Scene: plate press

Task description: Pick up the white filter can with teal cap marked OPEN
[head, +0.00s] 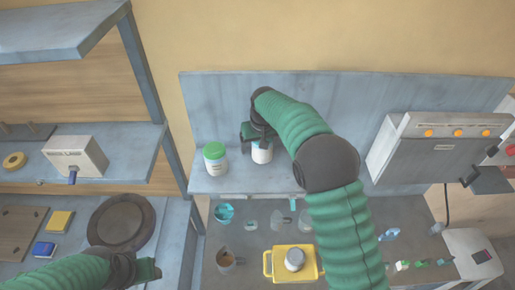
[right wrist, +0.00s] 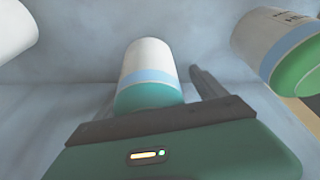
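A white can with a teal cap and a pale blue band (right wrist: 149,62) stands in front of my right gripper in the right wrist view; no lettering is readable on it. In the head view a white can (head: 262,154) shows on the shelf, its top hidden by my right gripper (head: 258,134). One dark finger shows to the can's right in the wrist view, with a gap between them; the other finger is hidden. My right gripper looks open around or beside the can. My left gripper (head: 147,270) is low at the left, its fingers unclear.
A green-capped white can (head: 215,158) stands left on the same shelf; it also shows in the right wrist view (right wrist: 283,42). Part of another white object (right wrist: 14,26) shows there. Below are a yellow tray (head: 275,276) and several small items. A press-like machine (head: 440,145) is right.

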